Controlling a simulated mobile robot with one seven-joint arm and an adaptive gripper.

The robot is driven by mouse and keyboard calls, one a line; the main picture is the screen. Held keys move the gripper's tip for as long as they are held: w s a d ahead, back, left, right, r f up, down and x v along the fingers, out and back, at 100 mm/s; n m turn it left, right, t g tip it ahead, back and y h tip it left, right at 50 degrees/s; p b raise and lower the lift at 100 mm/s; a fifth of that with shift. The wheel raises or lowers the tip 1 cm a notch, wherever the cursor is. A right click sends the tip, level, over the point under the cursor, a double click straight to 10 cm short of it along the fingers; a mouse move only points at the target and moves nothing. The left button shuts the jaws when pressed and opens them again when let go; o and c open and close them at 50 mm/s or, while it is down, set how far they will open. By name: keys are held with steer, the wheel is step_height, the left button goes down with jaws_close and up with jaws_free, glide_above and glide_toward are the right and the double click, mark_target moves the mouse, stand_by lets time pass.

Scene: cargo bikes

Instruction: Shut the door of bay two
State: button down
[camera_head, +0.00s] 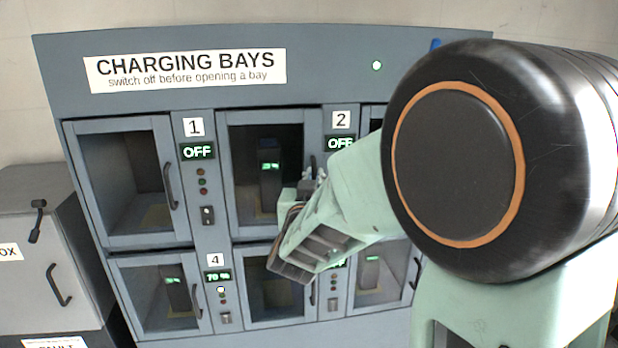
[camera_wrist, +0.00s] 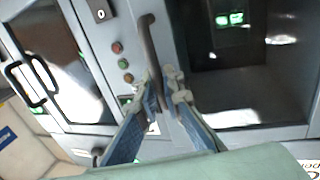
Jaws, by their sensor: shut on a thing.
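The bay two door (camera_head: 222,170) is a grey-framed, see-through door in the top row, left of the label 2 (camera_head: 340,119). A dark battery with a green readout (camera_head: 269,168) stands behind it. The door sits in or close to its frame; I cannot tell whether it is fully shut. My gripper (camera_head: 311,183) is at the door's right edge. In the wrist view, which looks upside down, the fingers (camera_wrist: 165,92) are shut around the dark bar handle (camera_wrist: 147,40). The bay two display (camera_head: 340,142) reads OFF; my arm hides part of it and the panel below.
Bay one (camera_head: 125,185), left, looks empty, its display OFF (camera_head: 198,151). Bay four (camera_head: 160,290), below it, shows 70 % and holds a battery. Further bays are partly behind my arm. A grey box with a handle (camera_head: 50,270) stands left of the cabinet.

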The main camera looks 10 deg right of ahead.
steer(key=shift+b+x, duration=0.75)
steer(key=shift+x, duration=0.35)
steer(key=shift+a, duration=0.1)
steer(key=c, duration=2.3)
jaws_free()
steer(key=shift+c, duration=0.2)
steer(key=v, duration=0.7)
steer(key=shift+s+a, duration=0.1)
steer(key=shift+s, duration=0.15)
steer(key=shift+w+r, duration=0.1)
